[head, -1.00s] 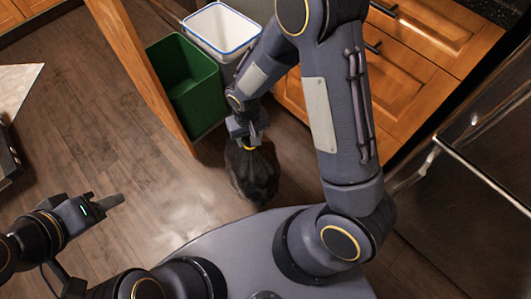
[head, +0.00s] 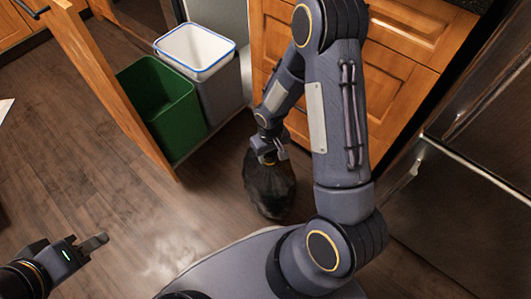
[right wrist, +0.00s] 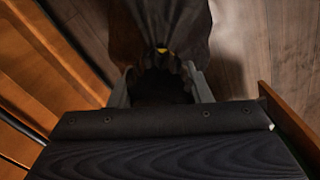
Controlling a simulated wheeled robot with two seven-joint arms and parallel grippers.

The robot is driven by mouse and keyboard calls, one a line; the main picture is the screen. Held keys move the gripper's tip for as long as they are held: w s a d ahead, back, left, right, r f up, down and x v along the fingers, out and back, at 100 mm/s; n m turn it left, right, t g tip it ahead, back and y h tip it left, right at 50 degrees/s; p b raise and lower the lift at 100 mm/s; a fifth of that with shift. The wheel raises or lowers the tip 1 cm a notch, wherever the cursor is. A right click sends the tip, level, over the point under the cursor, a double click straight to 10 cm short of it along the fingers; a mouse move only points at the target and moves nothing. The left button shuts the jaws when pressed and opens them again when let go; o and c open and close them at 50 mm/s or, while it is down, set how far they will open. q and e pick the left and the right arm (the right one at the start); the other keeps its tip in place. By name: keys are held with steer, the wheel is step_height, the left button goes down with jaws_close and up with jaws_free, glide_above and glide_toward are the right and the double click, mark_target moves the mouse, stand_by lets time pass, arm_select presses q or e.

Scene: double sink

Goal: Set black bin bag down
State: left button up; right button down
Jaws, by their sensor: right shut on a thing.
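The black bin bag (head: 270,187) hangs from my right gripper (head: 269,158) low in front of the wooden cabinets. The gripper is shut on the bag's gathered top by a yellow tie. In the right wrist view the dark bag (right wrist: 160,35) shows beyond the two fingers (right wrist: 162,88), with the yellow tie between them. I cannot tell whether the bag's bottom touches the floor (head: 110,190). My left gripper (head: 100,240) is empty at the lower left; whether its fingers are apart is unclear.
A green bin (head: 160,105) and a grey bin with a white, blue-edged liner (head: 195,48) stand in a pulled-out drawer behind a wooden front (head: 100,75). Cabinets (head: 390,95) and a steel appliance (head: 460,210) are at the right. Floor at the left is clear.

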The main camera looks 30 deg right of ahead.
mark_target(269, 175)
steer(key=shift+d+f+b, duration=0.15)
steer(key=shift+f+b, duration=0.35)
steer(key=shift+f, duration=0.4)
steer(key=shift+d+f+b, duration=0.1)
steer(key=shift+f+b, duration=0.35)
steer(key=shift+f, duration=0.4)
steer(key=shift+f, duration=0.2)
steer(key=c, duration=0.7)
jaws_free()
steer(key=shift+c, duration=0.2)
steer(key=shift+r, duration=0.1)
